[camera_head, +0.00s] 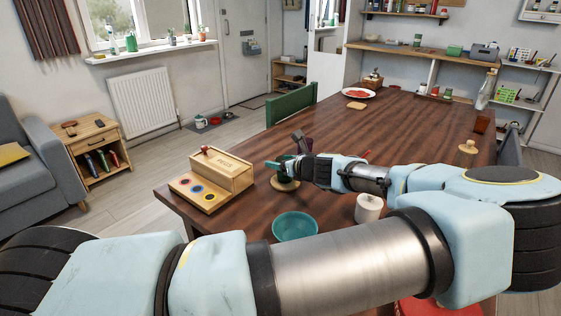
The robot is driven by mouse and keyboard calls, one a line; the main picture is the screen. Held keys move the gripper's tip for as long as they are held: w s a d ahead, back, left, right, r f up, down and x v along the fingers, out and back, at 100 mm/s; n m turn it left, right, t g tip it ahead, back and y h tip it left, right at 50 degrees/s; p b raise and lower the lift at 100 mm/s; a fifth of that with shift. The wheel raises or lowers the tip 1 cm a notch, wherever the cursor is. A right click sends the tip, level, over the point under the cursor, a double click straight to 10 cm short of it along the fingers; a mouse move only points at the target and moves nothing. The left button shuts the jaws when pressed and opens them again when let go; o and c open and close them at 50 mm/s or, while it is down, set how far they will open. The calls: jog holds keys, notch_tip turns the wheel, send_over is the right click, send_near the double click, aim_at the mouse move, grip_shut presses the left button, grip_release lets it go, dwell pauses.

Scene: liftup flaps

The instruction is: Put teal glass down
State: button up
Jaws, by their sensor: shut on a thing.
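My gripper (283,164) reaches in from the right over the near part of the wooden table (400,125). It is shut on the teal glass (288,173), of which only a small dark teal part shows between and below the fingers. A round wooden coaster (284,185) lies on the table directly below the glass. I cannot tell whether the glass touches the coaster or hangs just above it. My fingers and wrist hide most of the glass.
A wooden box with coloured circles (214,180) stands close on the left. A teal bowl (295,226) and a white lidded jar (368,208) stand nearer. Dark upright items (301,141) are behind my gripper. A green chair (291,103) stands at the far edge. The table's middle is clear.

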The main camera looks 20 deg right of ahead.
jog(key=o, duration=1.4)
jog(key=shift+f, duration=0.1)
jog(key=shift+o, duration=0.2)
jog(key=b+v, duration=0.1)
jog(key=v, duration=1.1)
jog(key=shift+b, duration=0.35)
